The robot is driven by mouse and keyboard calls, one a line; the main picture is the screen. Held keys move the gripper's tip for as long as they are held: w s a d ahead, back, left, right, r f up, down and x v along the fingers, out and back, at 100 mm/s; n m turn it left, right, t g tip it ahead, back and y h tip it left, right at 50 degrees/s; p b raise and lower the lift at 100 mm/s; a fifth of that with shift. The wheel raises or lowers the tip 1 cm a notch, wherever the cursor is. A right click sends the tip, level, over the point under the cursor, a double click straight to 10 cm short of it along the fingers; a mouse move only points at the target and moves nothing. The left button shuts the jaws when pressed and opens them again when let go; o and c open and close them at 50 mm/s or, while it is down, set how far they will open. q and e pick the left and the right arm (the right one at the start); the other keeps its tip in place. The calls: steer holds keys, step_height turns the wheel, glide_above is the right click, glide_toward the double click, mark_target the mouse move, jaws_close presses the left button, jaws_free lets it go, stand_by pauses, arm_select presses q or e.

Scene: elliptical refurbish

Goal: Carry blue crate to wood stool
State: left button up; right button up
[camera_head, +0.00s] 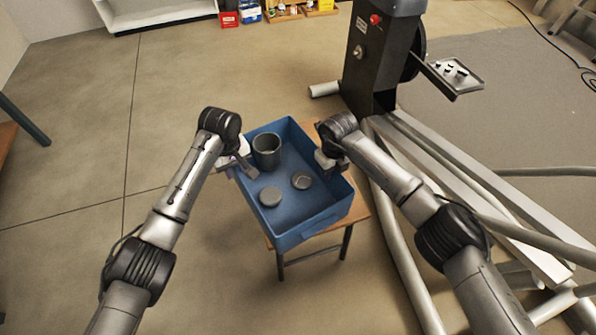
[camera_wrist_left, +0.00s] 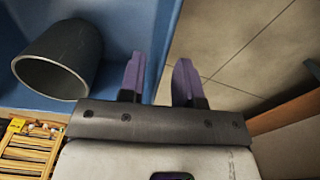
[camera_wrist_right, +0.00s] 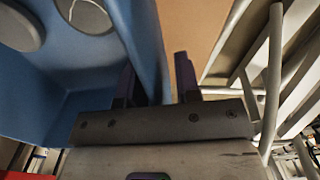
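The blue crate (camera_head: 290,238) is over the wood stool (camera_head: 361,203), whose top shows along the crate's right and front edges. I cannot tell if the crate's bottom touches it. Inside the crate are a grey cup (camera_head: 267,152) and two round grey discs (camera_head: 270,196) (camera_head: 301,180). My left gripper (camera_head: 246,170) is at the crate's left wall, and my right gripper (camera_head: 328,163) at its right wall. In the left wrist view the fingers (camera_wrist_left: 159,80) are apart, astride the wall. In the right wrist view the fingers (camera_wrist_right: 156,82) are also apart, astride the wall.
A dark machine column (camera_head: 375,70) with a small tray (camera_head: 460,75) stands behind right. Pale pipes and beams (camera_head: 480,200) lie close right of the stool. A white shelf (camera_head: 150,15) and small coloured boxes (camera_head: 250,12) are at the back. The floor at left is clear.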

arm_select(q)
step_height(320, 180, up, 8)
steer(key=shift+f, duration=0.2)
steer(key=shift+r, duration=0.2)
arm_select(e)
steer(key=shift+r, duration=0.1)
arm_select(q)
steer(key=shift+r, duration=0.1)
arm_select(e)
steer(key=shift+r, duration=0.3)
step_height(320, 180, up, 11)
steer(key=shift+r, duration=0.1)
stand_by(0.3)
